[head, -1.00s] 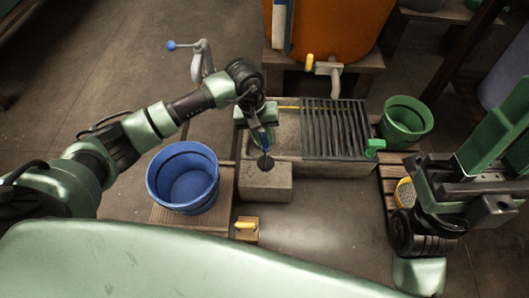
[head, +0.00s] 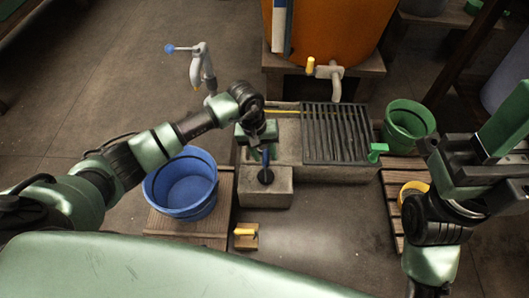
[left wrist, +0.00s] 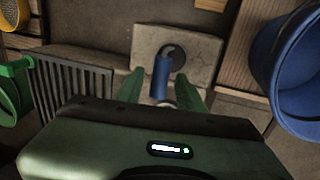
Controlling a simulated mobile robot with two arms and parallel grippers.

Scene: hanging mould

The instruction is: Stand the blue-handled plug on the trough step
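The plug has a blue handle (head: 265,157) and a dark round disc (head: 266,176). It appears to stand upright, disc down, on the concrete trough step (head: 264,201). In the left wrist view the handle (left wrist: 161,78) rises from the disc (left wrist: 173,54) on the step (left wrist: 203,48). My left gripper (head: 263,150) is above the step with its fingers on either side of the handle. The left wrist view shows gaps between the fingers (left wrist: 160,90) and the handle, so it is open. My right gripper (head: 492,150) is at the right; its fingertips are unclear.
The trough's slatted grate (head: 335,133) lies behind, with a green-handled piece (head: 377,151) at its corner. A blue bucket (head: 182,184) stands left, a green bucket (head: 408,126) right. A yellow-handled piece (head: 245,233) sits in front. An orange tank (head: 335,30) stands behind.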

